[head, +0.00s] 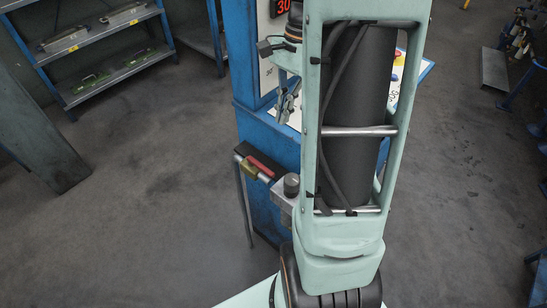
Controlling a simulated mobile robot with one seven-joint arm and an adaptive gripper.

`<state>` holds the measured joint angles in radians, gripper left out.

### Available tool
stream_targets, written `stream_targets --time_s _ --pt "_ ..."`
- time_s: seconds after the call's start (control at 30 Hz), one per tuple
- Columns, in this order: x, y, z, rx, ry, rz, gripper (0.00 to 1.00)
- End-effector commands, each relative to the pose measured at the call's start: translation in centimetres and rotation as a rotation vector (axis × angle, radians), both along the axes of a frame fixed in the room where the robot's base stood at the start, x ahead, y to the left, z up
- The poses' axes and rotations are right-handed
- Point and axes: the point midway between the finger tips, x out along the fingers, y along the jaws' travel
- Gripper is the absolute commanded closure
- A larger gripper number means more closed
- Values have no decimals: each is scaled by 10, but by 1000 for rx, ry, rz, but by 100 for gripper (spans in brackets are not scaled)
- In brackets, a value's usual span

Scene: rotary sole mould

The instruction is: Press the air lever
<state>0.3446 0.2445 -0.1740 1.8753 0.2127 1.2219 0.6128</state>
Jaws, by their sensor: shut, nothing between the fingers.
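A red lever (261,163) lies along the top of a small dark stand beside the blue cabinet, left of my arm. A brass-coloured fitting (249,171) sits just below the lever. I take this red lever to be the air lever, but it is small and I cannot read any label. My gripper (288,104) shows partly behind my arm, in front of the cabinet's white panel. It is above and a little right of the lever, apart from it in the picture. Its fingers look shut and empty. My arm hides much of the cabinet.
The blue cabinet (268,127) stands behind my arm, with a red number display (280,6) above. A grey block with a dark knob (291,184) is right of the lever. A blue shelf rack (110,75) stands far left. The floor left of the stand is clear.

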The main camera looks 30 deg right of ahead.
Motion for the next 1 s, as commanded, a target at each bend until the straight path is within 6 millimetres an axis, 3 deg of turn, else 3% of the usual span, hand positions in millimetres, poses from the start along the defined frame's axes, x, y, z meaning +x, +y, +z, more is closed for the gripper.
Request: stream_targets --time_s 0.1,0.5,0.7,1.0 --pt "-3 7 -28 2 4 1 100" --pt "-10 26 -109 2 3 0 100" --pt "-11 31 -132 1 0 0 100" --pt "-12 33 -139 0 0 1 100"
